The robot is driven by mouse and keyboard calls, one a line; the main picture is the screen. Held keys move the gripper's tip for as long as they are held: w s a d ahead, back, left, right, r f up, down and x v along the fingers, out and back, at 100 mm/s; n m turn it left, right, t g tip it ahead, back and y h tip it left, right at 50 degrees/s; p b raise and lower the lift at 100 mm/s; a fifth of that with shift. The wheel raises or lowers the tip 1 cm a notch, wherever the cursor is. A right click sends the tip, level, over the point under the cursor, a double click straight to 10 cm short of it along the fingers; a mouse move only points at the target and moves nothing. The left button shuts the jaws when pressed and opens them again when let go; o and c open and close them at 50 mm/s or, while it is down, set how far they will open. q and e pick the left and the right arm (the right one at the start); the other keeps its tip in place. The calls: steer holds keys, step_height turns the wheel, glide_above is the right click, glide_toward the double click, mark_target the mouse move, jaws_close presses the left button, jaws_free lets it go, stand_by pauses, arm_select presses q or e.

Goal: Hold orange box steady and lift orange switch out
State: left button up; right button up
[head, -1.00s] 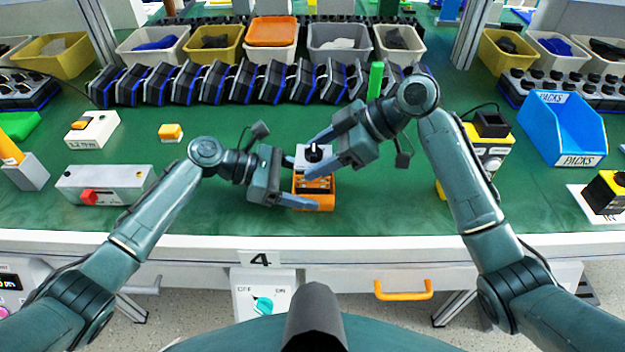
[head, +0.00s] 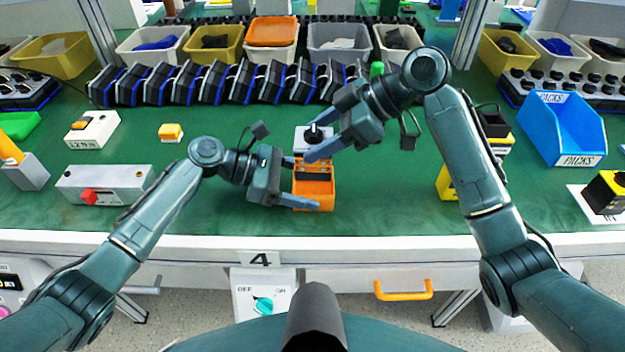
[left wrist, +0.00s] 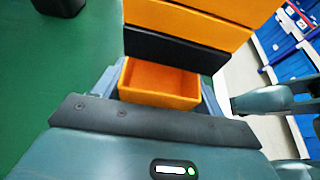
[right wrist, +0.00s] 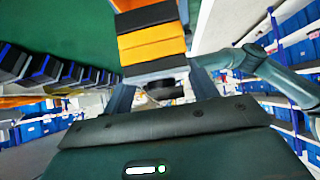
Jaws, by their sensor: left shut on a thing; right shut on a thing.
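The orange box (head: 314,194) stands upright on the green bench, and its open hollow shows in the left wrist view (left wrist: 160,84). My left gripper (head: 306,183) is shut on the box, a finger on either side. The orange switch (head: 314,134) has a pale top plate and a black knob. My right gripper (head: 315,140) is shut on the switch and holds it raised above the box. Its banded black and orange body shows in the right wrist view (right wrist: 152,42). The fingers hide part of the switch and the box's far edge.
A row of black and blue units (head: 215,82) stands behind, with bins beyond. A grey box with a red knob (head: 105,185) is at left. A yellow and black device (head: 450,180) stands close to my right arm.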

arm_select(q)
steer(key=o, duration=1.1)
